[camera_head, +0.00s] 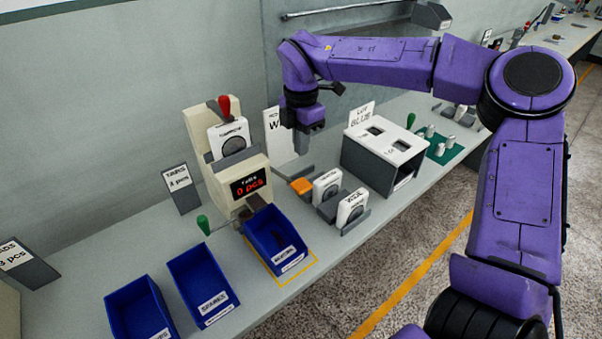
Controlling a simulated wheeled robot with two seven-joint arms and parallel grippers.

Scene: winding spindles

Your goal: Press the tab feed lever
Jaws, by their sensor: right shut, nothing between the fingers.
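A beige tab dispenser (222,193) stands at the back of the bench, its red display reading "TABS 0 pcs". A lever with a red knob (224,105) rises at its top. An orange pad (301,186) sits to the right of the dispenser, and a green-knobbed lever (203,224) stands at its front left. No label shows which of these is the tab feed lever. My right gripper (302,150) is shut and empty, pointing down above and behind the orange pad, apart from it. My left gripper is not in view.
A blue bin (276,253) sits in a yellow outline before the dispenser, with two more blue bins to its left. White-labelled spools stand right of the orange pad. A white-topped box (383,140) and a green mat (440,150) are farther right.

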